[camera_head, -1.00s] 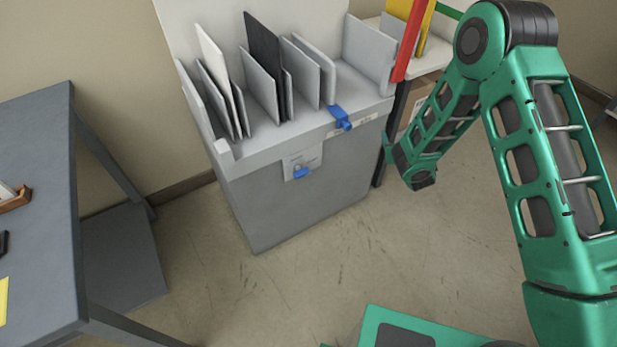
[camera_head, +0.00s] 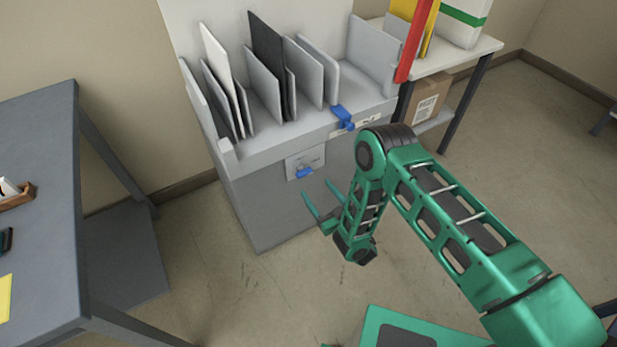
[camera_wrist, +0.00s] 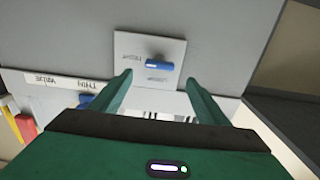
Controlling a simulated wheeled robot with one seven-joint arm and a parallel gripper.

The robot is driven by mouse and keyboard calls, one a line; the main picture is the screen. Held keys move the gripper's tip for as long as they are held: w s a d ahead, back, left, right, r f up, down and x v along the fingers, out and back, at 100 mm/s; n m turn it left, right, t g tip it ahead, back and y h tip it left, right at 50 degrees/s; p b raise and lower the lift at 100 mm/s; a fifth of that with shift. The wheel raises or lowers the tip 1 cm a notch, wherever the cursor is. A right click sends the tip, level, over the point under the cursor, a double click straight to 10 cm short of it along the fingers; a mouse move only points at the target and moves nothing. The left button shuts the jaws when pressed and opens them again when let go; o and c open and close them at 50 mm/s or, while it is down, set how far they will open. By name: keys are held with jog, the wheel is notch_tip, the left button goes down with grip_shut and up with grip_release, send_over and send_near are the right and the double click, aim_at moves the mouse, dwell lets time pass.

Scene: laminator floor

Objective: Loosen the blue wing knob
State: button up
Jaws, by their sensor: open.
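The blue wing knob (camera_head: 304,173) sits on a pale plate on the front of the grey cabinet, below its slotted top. In the wrist view the knob (camera_wrist: 159,66) lies crosswise on the plate (camera_wrist: 135,48), with small lettering on either side. My gripper (camera_head: 318,189) is open, its two green fingers pointing at the cabinet front just below the knob. In the wrist view the fingertips (camera_wrist: 159,78) stand apart on either side of the knob, with no contact visible.
A second blue part (camera_head: 343,117) juts from the cabinet's upper edge, right of the knob. Boards stand in the slots (camera_head: 265,75) above. A grey table (camera_head: 45,190) is at left, a white shelf table (camera_head: 470,58) at back right. Floor between is clear.

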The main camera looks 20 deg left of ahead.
aim_at(306, 175)
jog(key=x, duration=0.8)
jog(key=shift+w+a, duration=0.15)
jog(key=shift+w, duration=0.05)
jog(key=shift+c, duration=0.4)
jog(key=c, duration=1)
jog(key=shift+o, duration=0.2)
jog(key=shift+d, duration=0.2)
jog(key=shift+a, duration=0.15)
